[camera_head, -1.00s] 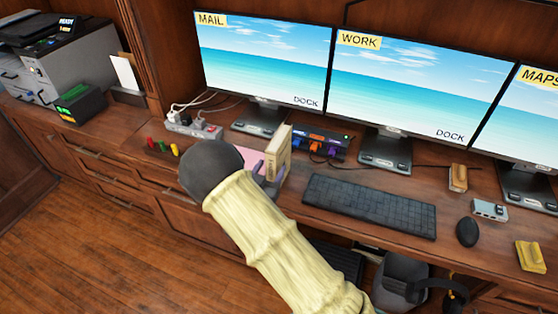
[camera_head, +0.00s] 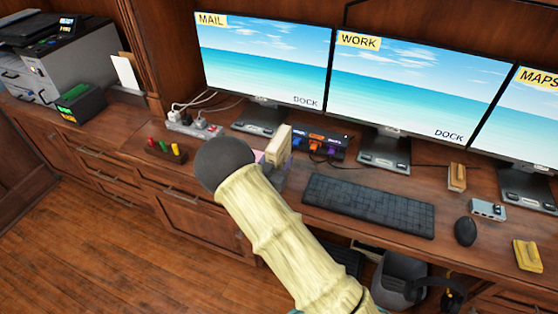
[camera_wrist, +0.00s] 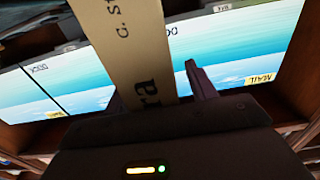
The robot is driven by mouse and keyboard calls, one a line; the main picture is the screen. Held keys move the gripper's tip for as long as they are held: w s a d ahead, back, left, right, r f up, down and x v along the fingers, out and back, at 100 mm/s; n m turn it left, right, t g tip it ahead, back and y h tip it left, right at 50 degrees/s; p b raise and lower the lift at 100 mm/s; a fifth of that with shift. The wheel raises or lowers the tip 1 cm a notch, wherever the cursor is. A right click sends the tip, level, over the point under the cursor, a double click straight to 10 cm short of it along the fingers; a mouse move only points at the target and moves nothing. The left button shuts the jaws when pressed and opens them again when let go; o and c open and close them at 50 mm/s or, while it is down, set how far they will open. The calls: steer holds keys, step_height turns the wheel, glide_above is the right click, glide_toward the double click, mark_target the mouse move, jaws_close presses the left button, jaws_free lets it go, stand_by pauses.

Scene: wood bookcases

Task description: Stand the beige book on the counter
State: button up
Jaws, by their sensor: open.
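The beige book (camera_head: 279,146) appears upright on the counter (camera_head: 232,150), left of the keyboard; its lower part is hidden by my arm. In the wrist view the beige book (camera_wrist: 130,50) rises close in front of the palm, its spine lettering partly visible. My gripper (camera_wrist: 155,82) is open, with one finger to the right of the book and apart from it. The other finger is mostly hidden at the book's left. In the head view my gripper (camera_head: 273,174) is largely covered by my own arm.
A keyboard (camera_head: 368,205) lies right of the book. A hub with coloured plugs (camera_head: 318,142) is behind it, and the monitors (camera_head: 264,55) stand at the back. A holder with coloured pegs (camera_head: 163,150) and a power strip (camera_head: 194,126) are to the left.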

mark_target(277, 140)
jaws_close()
step_height(277, 140, up, 10)
steer(key=shift+r, duration=0.1)
stand_by(0.6)
stand_by(0.4)
